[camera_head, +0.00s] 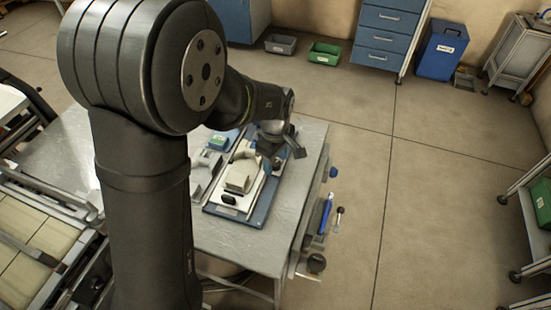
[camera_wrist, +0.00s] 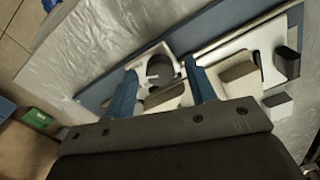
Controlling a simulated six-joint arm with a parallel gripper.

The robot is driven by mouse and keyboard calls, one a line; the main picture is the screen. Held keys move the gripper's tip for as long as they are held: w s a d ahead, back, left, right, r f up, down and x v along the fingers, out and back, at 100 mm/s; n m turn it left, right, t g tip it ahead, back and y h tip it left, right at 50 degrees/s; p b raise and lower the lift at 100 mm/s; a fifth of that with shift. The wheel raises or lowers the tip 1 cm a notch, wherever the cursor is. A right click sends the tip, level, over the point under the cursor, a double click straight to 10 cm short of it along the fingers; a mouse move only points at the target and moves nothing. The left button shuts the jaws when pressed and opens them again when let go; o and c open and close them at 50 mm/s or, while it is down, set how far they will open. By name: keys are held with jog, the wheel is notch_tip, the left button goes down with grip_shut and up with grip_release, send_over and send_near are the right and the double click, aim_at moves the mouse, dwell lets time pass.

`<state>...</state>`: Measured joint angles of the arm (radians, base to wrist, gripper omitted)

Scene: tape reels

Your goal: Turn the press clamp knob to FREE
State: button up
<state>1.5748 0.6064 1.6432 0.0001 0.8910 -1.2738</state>
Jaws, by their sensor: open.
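The clamp knob (camera_wrist: 160,67) is a dark round cylinder on a pale plate, with a small white pointer-like mark beside it in the wrist view. My gripper (camera_wrist: 161,74) is open, with one blue finger on each side of the knob as seen there. I cannot tell whether either finger touches it. No FREE lettering is readable. In the head view my gripper (camera_head: 283,146) is over the far end of the press on its blue base (camera_head: 232,214), and the knob is hidden there. A pale block (camera_head: 240,177) stands mid-press.
The press rests on a grey metal table (camera_head: 264,250). A black piece (camera_head: 229,198) sits at the press's near end. A second pale fixture (camera_head: 203,170) stands left of it. Tools, including a blue one (camera_head: 326,213), hang at the table's right edge. Open floor lies beyond.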

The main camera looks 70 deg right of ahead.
notch_tip(320, 180, up, 17)
jog(key=shift+r, duration=0.2)
dwell(0.3)
notch_tip(320, 180, up, 8)
send_over(275, 163)
jog(key=shift+d, duration=0.1)
dwell(1.5)
dwell(0.3)
jog(key=a+r, duration=0.5)
jog(key=a, duration=0.5)
jog(key=shift+s+a, duration=0.25)
jog(key=shift+a, duration=0.1)
dwell(1.9)
dwell(1.2)
